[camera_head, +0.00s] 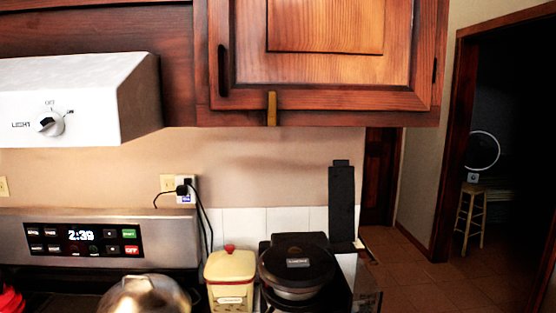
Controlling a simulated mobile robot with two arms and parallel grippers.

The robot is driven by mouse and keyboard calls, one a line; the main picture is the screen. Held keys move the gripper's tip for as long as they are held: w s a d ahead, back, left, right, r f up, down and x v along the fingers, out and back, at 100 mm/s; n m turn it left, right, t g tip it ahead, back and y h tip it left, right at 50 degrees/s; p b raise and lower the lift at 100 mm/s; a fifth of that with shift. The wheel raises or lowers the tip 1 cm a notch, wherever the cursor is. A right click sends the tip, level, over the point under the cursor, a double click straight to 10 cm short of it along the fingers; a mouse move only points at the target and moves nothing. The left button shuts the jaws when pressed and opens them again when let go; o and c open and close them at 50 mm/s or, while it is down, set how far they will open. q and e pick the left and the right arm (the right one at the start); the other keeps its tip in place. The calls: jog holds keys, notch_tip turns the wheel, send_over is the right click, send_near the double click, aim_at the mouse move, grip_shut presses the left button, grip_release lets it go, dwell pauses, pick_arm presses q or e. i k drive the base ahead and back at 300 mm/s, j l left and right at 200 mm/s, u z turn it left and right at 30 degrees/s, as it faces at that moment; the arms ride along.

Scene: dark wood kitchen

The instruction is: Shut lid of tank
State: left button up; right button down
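A black coffee maker (297,262) stands on the counter at the lower middle, with a round dark top part and a silver band below it. A flat, narrow black panel (342,203) stands upright at its right rear, against the wall. It looks like the tank's lid, raised open. The tank opening itself is not clearly visible. The lower part of the machine is cut off by the bottom edge of the picture. Neither of my grippers is in view.
A cream canister (230,279) with a red knob stands just left of the machine. Further left are a shiny metal pot or kettle (145,298) and the stove's control panel (85,240). A wooden cabinet (325,50) hangs above. Open floor (440,283) lies to the right.

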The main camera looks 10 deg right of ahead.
aim_at(342, 176)
jog(key=l+u, duration=0.4)
jog(key=l, duration=0.15)
jog(key=k+l+u, duration=0.1)
jog(key=l+u, duration=0.3)
jog(key=l, duration=0.2)
jog(key=k+l+u, duration=0.15)
jog(key=l+u, duration=0.25)
jog(key=l, duration=0.15)
